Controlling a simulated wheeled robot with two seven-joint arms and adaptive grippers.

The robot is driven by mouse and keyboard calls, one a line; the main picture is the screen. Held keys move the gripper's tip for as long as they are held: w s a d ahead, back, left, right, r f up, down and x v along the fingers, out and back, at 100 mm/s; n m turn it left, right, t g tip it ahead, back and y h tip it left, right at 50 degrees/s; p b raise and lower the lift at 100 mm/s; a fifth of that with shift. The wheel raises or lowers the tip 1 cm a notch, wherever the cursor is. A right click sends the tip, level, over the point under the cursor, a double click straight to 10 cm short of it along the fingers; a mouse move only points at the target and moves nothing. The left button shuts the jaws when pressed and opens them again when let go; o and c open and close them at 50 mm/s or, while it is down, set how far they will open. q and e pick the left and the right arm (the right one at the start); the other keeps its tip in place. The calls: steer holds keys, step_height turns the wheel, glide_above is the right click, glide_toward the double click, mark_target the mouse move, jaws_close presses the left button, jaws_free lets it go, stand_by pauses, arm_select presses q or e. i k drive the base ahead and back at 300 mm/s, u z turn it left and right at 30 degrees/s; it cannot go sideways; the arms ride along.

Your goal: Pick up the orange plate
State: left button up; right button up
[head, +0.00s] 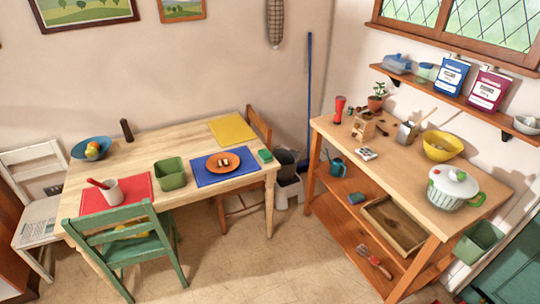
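The orange plate (222,163) lies on a blue placemat (206,177) near the right end of the wooden dining table (89,176). A few small pale and dark pieces (223,162) rest on the middle of the plate. The plate's rim is clear all round. Neither of my grippers shows in the head view.
A yellow mat (232,130) lies behind. A green chair (124,243) stands at the table's front left. Floor (240,250) is open in front of the plate's end.

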mark_target(212, 164)
steer(key=z, duration=0.35)
steer(key=i, duration=1.6)
steer(key=u, duration=1.3)
steer(key=i, duration=0.6)
steer(key=u, duration=0.5)
